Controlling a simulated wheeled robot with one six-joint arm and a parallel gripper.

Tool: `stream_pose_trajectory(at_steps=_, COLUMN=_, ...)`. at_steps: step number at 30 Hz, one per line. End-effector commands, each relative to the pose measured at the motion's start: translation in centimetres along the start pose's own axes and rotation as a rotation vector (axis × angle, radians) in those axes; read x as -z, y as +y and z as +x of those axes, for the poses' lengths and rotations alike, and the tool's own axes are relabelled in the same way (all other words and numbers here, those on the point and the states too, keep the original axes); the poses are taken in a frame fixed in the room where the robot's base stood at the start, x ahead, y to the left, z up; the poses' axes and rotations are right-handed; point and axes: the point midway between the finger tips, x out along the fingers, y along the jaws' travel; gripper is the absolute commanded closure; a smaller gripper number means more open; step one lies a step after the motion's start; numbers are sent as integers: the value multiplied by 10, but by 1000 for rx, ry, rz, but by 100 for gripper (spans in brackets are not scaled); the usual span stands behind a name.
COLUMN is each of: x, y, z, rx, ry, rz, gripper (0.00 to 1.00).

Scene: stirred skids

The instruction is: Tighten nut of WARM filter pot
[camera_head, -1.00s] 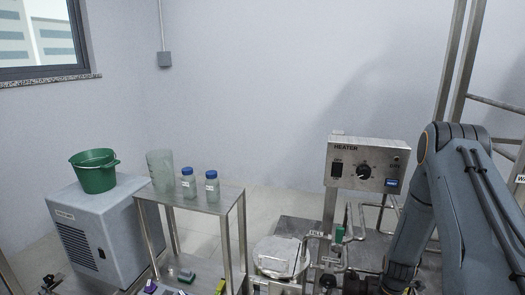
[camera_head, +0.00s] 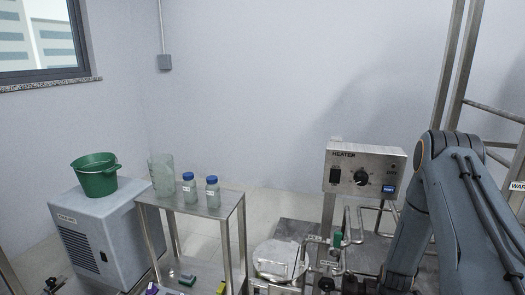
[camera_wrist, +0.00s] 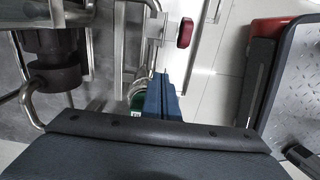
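A sign starting "WAR" (camera_head: 517,186) shows cut off at the right edge of the head view, beside my arm. I cannot identify the WARM filter pot or its nut for certain in either view. In the wrist view my gripper (camera_wrist: 162,85) has its blue fingers side by side with no clear gap, pointing away from the camera. I see nothing held between them. A dark round fitting (camera_wrist: 55,78) on bent steel pipe lies to their left, apart from them. A red-ended part (camera_wrist: 186,33) lies just beyond and right of them. My gripper is outside the head view.
A heater box (camera_head: 364,171) stands above steel piping left of my arm. A round lidded steel vessel (camera_head: 275,262) sits at the bottom middle. A steel rack (camera_head: 196,205) with bottles and a green bucket (camera_head: 95,174) are at left. Steel uprights (camera_head: 450,80) stand at right.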

Motion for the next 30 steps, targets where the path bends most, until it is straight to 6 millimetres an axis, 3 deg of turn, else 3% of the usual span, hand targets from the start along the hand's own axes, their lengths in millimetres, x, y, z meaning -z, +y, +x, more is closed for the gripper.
stream_pose_trajectory(at_steps=23, x=-7, y=-4, z=-1, rx=0, ry=0, rz=0, gripper=100)
stream_pose_trajectory(at_steps=30, x=-7, y=-4, z=-20, rx=-1, ry=0, rz=-1, gripper=100)
